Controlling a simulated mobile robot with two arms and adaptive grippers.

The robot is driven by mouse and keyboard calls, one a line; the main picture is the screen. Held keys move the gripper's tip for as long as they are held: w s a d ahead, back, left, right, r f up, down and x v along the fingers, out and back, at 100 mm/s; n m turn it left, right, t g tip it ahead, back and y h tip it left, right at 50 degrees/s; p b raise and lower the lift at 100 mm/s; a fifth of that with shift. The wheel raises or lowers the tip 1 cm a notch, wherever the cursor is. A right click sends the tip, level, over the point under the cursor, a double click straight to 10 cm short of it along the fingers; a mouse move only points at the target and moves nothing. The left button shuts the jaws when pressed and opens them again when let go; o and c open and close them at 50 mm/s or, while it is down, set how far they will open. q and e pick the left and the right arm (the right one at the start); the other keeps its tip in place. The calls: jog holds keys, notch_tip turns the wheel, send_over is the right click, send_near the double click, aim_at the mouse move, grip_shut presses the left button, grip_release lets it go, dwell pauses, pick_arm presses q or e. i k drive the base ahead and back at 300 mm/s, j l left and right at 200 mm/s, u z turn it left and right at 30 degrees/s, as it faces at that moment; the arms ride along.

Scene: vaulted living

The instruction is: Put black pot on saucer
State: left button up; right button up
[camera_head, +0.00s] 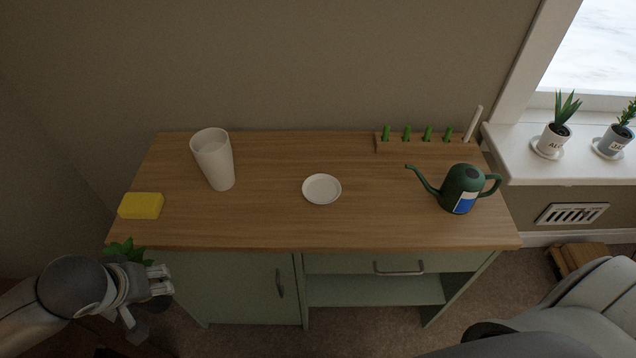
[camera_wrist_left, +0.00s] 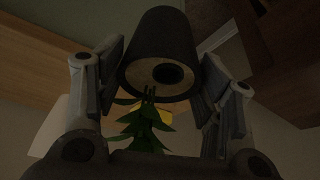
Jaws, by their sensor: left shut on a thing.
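My left gripper (camera_head: 160,279) is at the lower left in the head view, in front of the cabinet's left front corner. In the left wrist view, a black pot (camera_wrist_left: 165,38) is between the fingers of this gripper (camera_wrist_left: 163,75), which is shut on it. Green pointed leaves (camera_wrist_left: 145,132) show below the pot there. A round white saucer (camera_head: 321,189) lies empty on the middle of the wooden cabinet top. My right gripper is not in view.
The cabinet top (camera_head: 275,225) holds a tall white cup (camera_head: 214,158), a yellow sponge (camera_head: 141,206), a green watering can (camera_head: 462,188) and a wooden rack (camera_head: 415,146) at the back. Potted plants on saucers stand on the windowsill. The wood around the saucer is clear.

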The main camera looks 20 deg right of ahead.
aim_at(321, 189)
jog(key=k+l, duration=0.1)
jog(key=l, duration=0.4)
jog(key=l+u, duration=0.1)
jog(key=l, duration=0.35)
jog(key=k+l, duration=0.15)
jog(key=l, duration=0.35)
jog(key=l+u, duration=0.1)
jog(key=l, duration=0.75)
jog(key=k+l, duration=0.15)
jog(key=l, duration=0.7)
jog(key=i, duration=0.25)
jog(key=u, duration=0.05)
